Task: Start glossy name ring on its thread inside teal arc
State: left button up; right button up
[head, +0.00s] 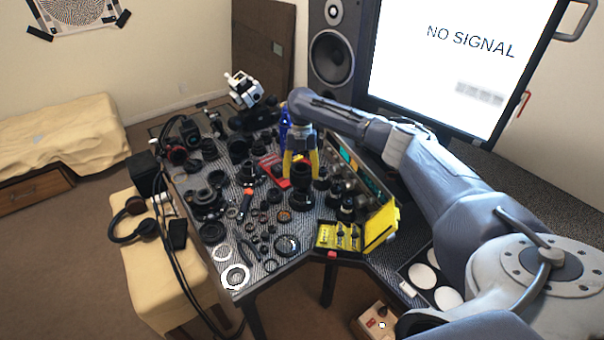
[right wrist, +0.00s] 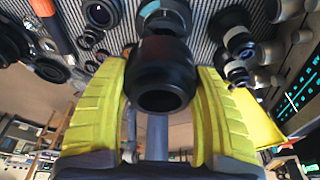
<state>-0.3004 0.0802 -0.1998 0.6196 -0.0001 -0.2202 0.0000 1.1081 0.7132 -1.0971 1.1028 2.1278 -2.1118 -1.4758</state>
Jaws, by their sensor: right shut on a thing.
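My right gripper (head: 301,166) reaches down over the middle of the table with its yellow fingers on either side of a black lens part. In the right wrist view, the fingers (right wrist: 163,95) are closed around a glossy black, hollow round piece (right wrist: 160,75), which I take to be the name ring. No lettering can be read on it. A dark lens body (head: 303,191) stands under the gripper. In the right wrist view, a lens part with a grey-teal curved band (right wrist: 158,14) shows just behind the held piece. I cannot tell whether they touch. My left gripper is not in view.
Black lens parts and rings crowd the patterned table (head: 235,262). A yellow tool case (head: 340,237) stands open at the front right. A red tray (head: 271,170) lies left of the gripper, and a blue bottle (head: 284,122) stands behind it. White rings (head: 236,276) lie near the front-left edge.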

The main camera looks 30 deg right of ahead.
aim_at(302, 190)
jog(key=shift+s+d+f, duration=0.1)
jog(key=shift+d+f, duration=0.05)
jog(key=shift+f, duration=3.25)
jog(key=shift+f, duration=0.5)
dwell(0.8)
jog(key=o, duration=1.2)
jog(key=shift+o, duration=0.2)
jog(key=shift+r, duration=0.15)
